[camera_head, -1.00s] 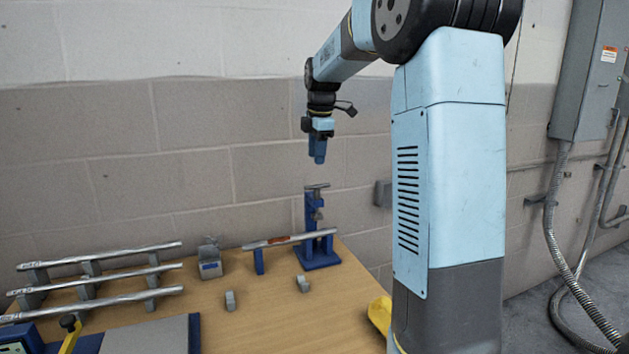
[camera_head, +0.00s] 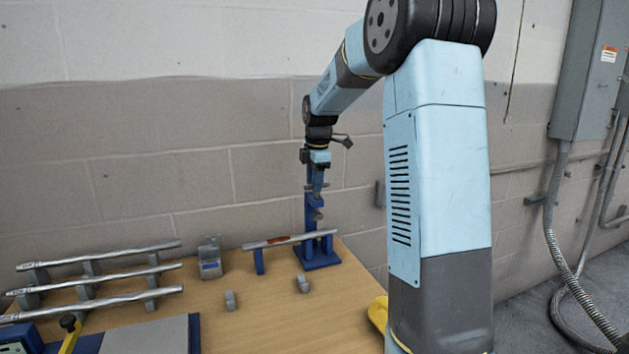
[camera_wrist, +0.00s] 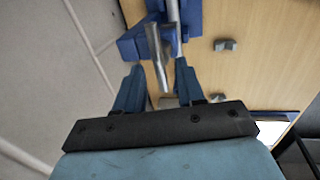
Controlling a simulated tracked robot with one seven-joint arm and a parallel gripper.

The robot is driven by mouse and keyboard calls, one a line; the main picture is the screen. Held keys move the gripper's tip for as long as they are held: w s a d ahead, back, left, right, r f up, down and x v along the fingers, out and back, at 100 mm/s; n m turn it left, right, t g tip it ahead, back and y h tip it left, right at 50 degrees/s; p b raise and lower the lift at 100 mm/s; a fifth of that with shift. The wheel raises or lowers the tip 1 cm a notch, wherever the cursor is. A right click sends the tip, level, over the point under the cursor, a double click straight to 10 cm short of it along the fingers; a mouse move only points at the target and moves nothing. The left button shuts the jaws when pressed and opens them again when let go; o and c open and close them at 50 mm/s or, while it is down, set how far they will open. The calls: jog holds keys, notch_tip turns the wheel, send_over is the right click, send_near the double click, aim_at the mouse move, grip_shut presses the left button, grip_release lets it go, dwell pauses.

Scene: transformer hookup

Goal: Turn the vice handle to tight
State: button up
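The blue pipe vice (camera_head: 320,258) stands at the back right of the table, and its base also shows in the wrist view (camera_wrist: 132,44). A silver bar, the vice handle (camera_wrist: 157,55), shows between my fingertips in the wrist view. My gripper (camera_head: 316,190) points down at the top of the vice and hides most of the handle in the head view. In the wrist view my gripper (camera_wrist: 158,76) has its fingers spread, with gaps to the handle on both sides. A metal pipe (camera_head: 277,240) lies level through the vice.
Several pipes lie on a rack (camera_head: 90,268) at the left. Two small grey clips (camera_head: 303,284) (camera_head: 230,300) lie on the table (camera_head: 265,310). The wall (camera_head: 180,180) is close behind.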

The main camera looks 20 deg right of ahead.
grip_shut()
